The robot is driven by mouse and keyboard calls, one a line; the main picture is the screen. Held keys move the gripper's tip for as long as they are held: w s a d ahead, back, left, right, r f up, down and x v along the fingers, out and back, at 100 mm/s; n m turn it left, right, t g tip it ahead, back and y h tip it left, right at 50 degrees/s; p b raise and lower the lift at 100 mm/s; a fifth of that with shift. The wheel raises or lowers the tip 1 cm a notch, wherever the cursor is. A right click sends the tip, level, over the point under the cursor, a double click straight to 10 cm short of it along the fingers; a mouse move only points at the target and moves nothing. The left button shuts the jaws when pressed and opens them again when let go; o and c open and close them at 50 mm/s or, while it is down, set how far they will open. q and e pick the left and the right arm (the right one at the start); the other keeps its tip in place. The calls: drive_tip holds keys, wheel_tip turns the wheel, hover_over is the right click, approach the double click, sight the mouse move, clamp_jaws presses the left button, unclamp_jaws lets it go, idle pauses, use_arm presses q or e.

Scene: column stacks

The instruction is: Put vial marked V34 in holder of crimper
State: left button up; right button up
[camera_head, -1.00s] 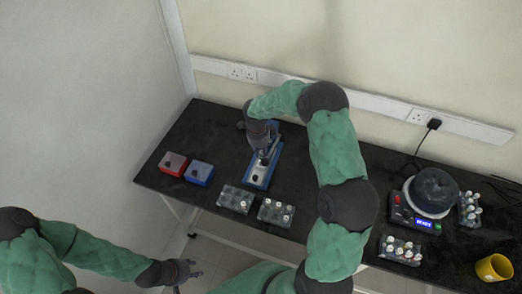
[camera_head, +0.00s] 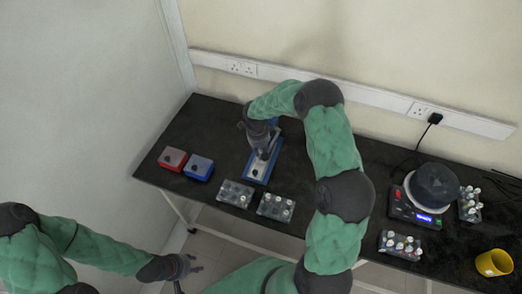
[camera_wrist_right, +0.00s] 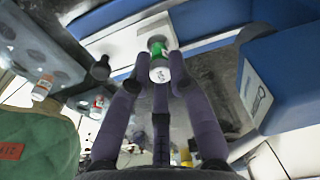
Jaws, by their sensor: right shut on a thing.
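The blue crimper (camera_head: 262,163) with a pale top plate stands on the black table in the head view. My right gripper (camera_head: 265,153) is over its upper part and hides some of it. In the right wrist view, the right gripper (camera_wrist_right: 160,85) is shut on a small vial (camera_wrist_right: 157,46) with a green band and a white end. The marking on the white end is too small to read. Pale and blue crimper surfaces lie around the vial; whether it touches the holder cannot be told. My left gripper (camera_head: 187,267) is open and empty, off the table's front edge.
Red (camera_head: 173,158) and blue (camera_head: 199,167) boxes stand left of the crimper. Two racks (camera_head: 235,194) (camera_head: 276,207) with vials stand in front of it. At the right are a device with a dark bowl (camera_head: 433,185), more vial racks (camera_head: 401,245) and a yellow cup (camera_head: 494,263).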

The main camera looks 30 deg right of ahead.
drive_tip(key=shift+f+b, duration=0.1)
drive_tip(key=shift+b, duration=0.85)
idle(1.1)
drive_tip(key=shift+f+b, duration=0.9)
drive_tip(key=shift+b, duration=0.5)
idle(0.8)
drive_tip(key=o, duration=1.2)
drive_tip(key=shift+r, duration=0.1)
drive_tip(key=shift+w+r+p, duration=0.1)
drive_tip(key=shift+r+p, duration=0.8)
drive_tip(key=shift+r, duration=2.05)
